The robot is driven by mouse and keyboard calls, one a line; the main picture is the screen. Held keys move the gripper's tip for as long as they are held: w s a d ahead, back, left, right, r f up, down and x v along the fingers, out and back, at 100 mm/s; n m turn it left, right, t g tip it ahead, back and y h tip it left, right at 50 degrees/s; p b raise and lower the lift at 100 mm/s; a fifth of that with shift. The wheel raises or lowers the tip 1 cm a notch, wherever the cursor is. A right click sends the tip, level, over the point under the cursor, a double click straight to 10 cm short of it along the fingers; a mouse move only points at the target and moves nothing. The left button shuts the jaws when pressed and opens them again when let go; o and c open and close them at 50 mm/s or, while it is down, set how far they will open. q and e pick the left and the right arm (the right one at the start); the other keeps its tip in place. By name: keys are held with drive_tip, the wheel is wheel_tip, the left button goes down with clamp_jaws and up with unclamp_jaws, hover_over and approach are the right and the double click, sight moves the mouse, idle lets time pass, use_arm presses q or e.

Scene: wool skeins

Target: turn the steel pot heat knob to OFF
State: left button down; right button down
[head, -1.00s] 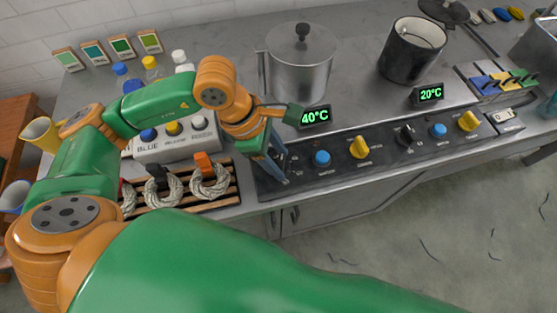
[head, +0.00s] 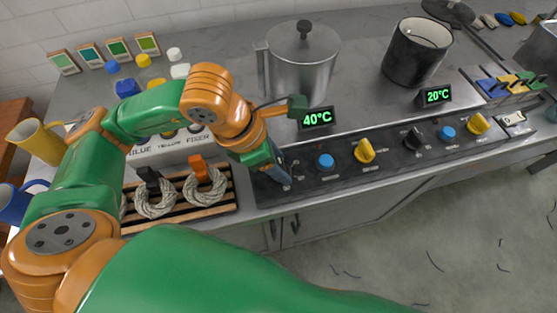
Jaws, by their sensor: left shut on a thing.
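The steel pot (head: 300,68) stands lidded at the back of the counter, with a green 40°C display (head: 317,118) in front of it. The dark control panel (head: 330,180) runs along the front edge. My left gripper (head: 277,175) is down at the panel's left end, below the pot, and shut. The steel pot's heat knob is hidden behind its fingers, so the knob's setting cannot be read. A blue knob (head: 326,161) and a yellow knob (head: 365,151) sit just right of the gripper. My right gripper is not in view.
A black pot (head: 412,62) with a 20°C display (head: 438,95) stands to the right, above a black knob (head: 413,139) and further coloured knobs. A wooden rack (head: 185,213) with wool skeins lies left of the panel, close to my left gripper.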

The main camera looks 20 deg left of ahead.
use_arm(q)
drive_tip(key=shift+c, duration=1.2)
unclamp_jaws()
drive_tip(key=v, duration=0.7)
drive_tip(key=shift+a, duration=0.1)
